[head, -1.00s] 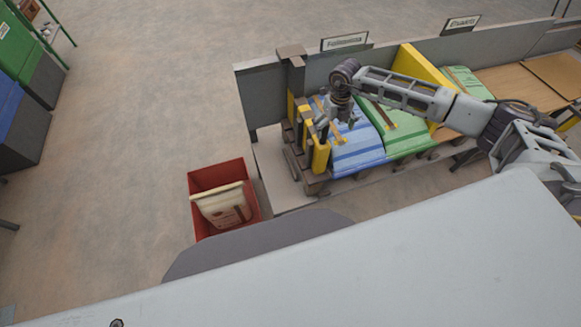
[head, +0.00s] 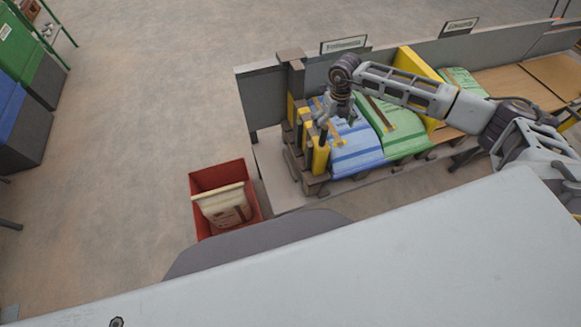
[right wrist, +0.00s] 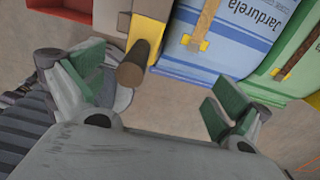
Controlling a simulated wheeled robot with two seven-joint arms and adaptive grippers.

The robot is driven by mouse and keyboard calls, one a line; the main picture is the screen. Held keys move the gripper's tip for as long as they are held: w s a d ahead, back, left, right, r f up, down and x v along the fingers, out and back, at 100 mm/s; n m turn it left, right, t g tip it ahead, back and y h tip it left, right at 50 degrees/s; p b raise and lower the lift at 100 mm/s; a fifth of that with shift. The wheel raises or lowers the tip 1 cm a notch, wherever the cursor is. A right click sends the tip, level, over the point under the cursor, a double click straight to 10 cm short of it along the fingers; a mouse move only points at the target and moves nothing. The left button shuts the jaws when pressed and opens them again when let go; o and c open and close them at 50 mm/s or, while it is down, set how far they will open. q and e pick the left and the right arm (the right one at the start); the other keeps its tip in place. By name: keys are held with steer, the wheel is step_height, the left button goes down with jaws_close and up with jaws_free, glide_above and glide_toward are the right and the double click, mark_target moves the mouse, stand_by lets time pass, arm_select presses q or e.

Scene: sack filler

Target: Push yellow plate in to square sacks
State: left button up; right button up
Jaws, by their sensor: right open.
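A yellow plate (head: 320,154) stands at the left end of the row of sacks, with a brown round handle that shows in the right wrist view (right wrist: 134,64). Blue sacks (head: 357,146) lie right beside it, then green sacks (head: 402,132). My right gripper (head: 328,116) is open above the left end. In the right wrist view its fingers (right wrist: 160,88) are spread, with the handle appearing between them, nearer the left finger; I cannot tell whether they touch. My left gripper is not in view.
A grey wall (head: 260,95) with labels runs behind the sacks. A red bin (head: 204,180) holding a pale sack (head: 225,206) stands on the floor at left. Brown boards (head: 515,85) lie at right. The floor at left is mostly clear.

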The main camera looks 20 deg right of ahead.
step_height(320, 180, up, 6)
steer(key=p, duration=0.3)
steer(key=shift+f, duration=0.15)
steer(key=shift+f, duration=0.1)
stand_by(0.6)
